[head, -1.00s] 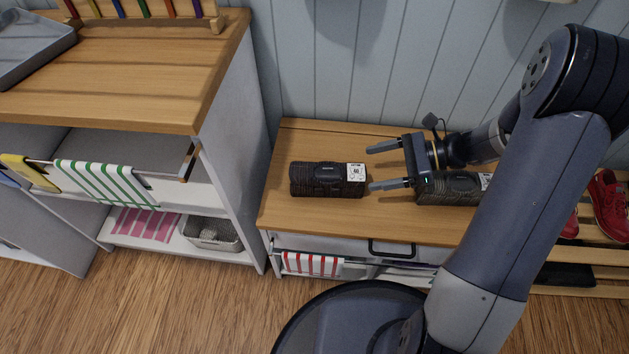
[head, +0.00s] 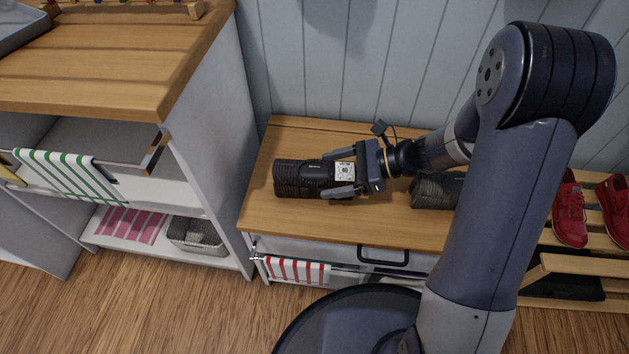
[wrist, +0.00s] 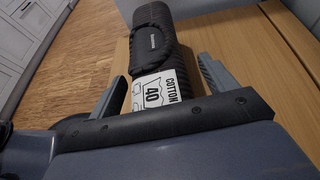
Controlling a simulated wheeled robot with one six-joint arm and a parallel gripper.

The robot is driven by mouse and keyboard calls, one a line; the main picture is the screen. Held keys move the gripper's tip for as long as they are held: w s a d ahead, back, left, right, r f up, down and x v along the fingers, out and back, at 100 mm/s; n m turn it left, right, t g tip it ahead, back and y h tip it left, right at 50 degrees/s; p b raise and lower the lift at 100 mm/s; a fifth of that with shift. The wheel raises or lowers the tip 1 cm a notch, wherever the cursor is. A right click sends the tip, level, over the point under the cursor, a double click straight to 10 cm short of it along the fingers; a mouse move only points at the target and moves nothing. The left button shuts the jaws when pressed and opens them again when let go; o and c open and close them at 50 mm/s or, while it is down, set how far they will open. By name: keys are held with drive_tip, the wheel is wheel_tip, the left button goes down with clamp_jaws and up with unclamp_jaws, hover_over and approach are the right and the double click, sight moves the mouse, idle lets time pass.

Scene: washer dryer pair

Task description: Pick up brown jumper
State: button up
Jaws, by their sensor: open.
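The brown jumper (head: 300,178) is a dark, ribbed, rolled bundle on the low wooden bench top. It has a white "COTTON 40" tag at its right end, and it also shows in the wrist view (wrist: 155,30). My gripper (head: 340,171) is open at that tagged end. Its two fingers lie on either side of the bundle, with small gaps visible in the wrist view (wrist: 166,78). A second, greyish-brown rolled garment (head: 432,191) lies on the bench to the right, partly hidden behind my arm.
A taller wooden-topped white cabinet (head: 214,120) stands close on the left. The panelled wall (head: 290,60) is behind the bench (head: 300,224). Below hang a red-striped cloth (head: 296,270) and a black handle (head: 383,255). Red shoes (head: 569,215) sit on a slatted rack at right.

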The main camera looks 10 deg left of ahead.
drive_tip(key=shift+c, duration=0.6)
drive_tip(key=c, duration=1.2)
drive_tip(key=shift+c, duration=0.2)
